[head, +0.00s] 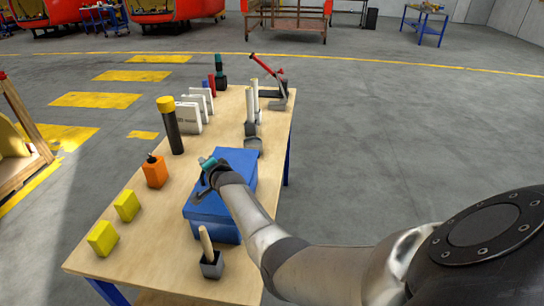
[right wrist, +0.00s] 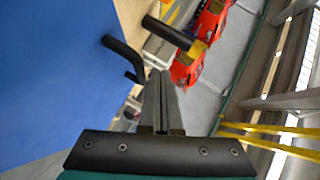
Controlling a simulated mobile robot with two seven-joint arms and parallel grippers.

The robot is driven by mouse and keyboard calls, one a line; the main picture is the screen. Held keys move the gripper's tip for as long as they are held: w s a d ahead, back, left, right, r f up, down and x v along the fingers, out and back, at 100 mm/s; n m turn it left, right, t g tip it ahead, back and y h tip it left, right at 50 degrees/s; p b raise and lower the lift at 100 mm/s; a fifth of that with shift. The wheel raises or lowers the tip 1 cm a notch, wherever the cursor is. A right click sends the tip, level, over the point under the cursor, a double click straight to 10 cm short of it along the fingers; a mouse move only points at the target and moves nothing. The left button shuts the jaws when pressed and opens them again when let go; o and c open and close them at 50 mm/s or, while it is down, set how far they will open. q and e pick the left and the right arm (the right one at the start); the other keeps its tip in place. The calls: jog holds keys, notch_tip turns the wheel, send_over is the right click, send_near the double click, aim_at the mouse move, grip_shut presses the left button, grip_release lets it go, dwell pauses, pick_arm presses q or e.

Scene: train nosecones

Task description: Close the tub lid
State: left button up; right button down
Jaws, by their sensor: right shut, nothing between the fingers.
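The blue tub (head: 216,231) stands on the workbench, with its blue lid (head: 246,165) over the top. I cannot tell whether the lid lies fully flush. The lid's surface fills the left of the right wrist view (right wrist: 50,80), with a dark handle (right wrist: 124,58) on it. My right gripper (head: 207,176) is above the lid, its arm crossing over it from the lower right. In the wrist view the fingers (right wrist: 161,85) are together, empty, and beside the handle. Contact with the lid cannot be told. My left gripper is not in view.
Open grey floor (head: 400,150) lies to the right.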

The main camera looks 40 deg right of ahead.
dwell(0.3)
jog(key=shift+r+p, duration=0.5)
jog(key=shift+r, duration=0.1)
jog(key=s+a+r+p, duration=0.4)
jog(key=s+r+p, duration=0.2)
jog(key=r, duration=0.3)
jog(key=shift+s+r+p, duration=0.2)
jog(key=shift+r+p, duration=0.1)
jog(key=shift+p, duration=0.05)
